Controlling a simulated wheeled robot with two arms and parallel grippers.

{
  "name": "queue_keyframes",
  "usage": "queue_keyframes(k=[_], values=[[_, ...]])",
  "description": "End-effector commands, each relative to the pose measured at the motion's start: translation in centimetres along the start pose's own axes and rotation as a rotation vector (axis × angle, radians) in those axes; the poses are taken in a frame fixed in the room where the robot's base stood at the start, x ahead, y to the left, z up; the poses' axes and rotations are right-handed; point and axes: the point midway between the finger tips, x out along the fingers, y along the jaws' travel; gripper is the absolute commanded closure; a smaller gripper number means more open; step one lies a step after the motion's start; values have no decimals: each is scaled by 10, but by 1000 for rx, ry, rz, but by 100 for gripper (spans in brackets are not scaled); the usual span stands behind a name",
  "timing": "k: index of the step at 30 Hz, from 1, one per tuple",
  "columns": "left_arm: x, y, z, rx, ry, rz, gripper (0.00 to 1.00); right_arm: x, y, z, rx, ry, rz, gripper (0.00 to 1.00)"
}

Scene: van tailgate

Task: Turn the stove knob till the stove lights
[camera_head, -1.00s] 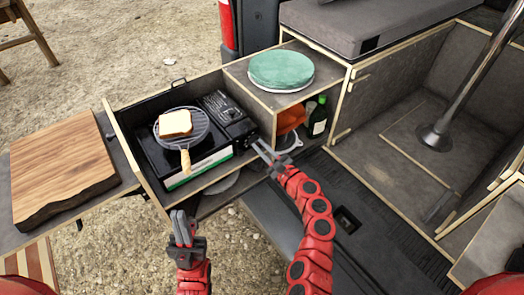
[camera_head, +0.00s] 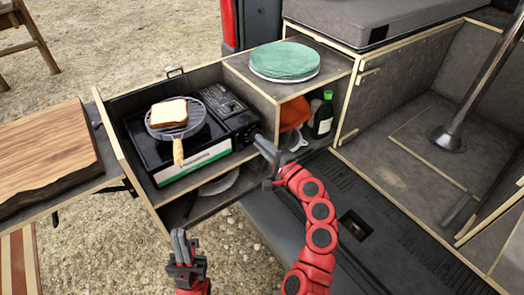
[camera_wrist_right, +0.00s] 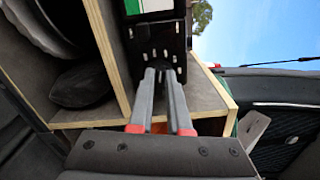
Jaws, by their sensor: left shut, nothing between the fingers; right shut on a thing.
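The black portable stove (camera_head: 198,165), with a white and green stripe, sits in the pulled-out drawer. A round grill pan (camera_head: 178,130) with a wooden handle rests on its burner, holding a slice of bread (camera_head: 169,112). No flame shows. My right gripper (camera_head: 262,142) is at the stove's front right end, shut on what appears to be the knob, which its fingers mostly hide. In the right wrist view, the fingers (camera_wrist_right: 161,78) meet the stove's black end panel (camera_wrist_right: 158,40). My left gripper (camera_head: 180,240) is shut and empty, in front of and below the drawer.
A wooden cutting board (camera_head: 45,155) lies on the left side shelf. Green plates (camera_head: 284,60) sit on the cabinet top. A green bottle (camera_head: 323,117) and an orange item (camera_head: 294,112) stand inside the open compartment behind my right gripper.

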Motion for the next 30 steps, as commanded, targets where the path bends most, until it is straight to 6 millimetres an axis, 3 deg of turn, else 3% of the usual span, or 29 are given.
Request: queue_keyframes(k=[1, 15, 30], values=[[-12, 1, 2, 0, 0, 0, 100, 0, 5, -1, -48, 0, -3, 100], [-65, 3, 11, 0, 0, 0, 100, 0, 9, -2, -480, 0, -1, 100], [-95, 5, 16, 0, 0, 0, 100, 0, 9, -3, -742, 0, 1, 100]])
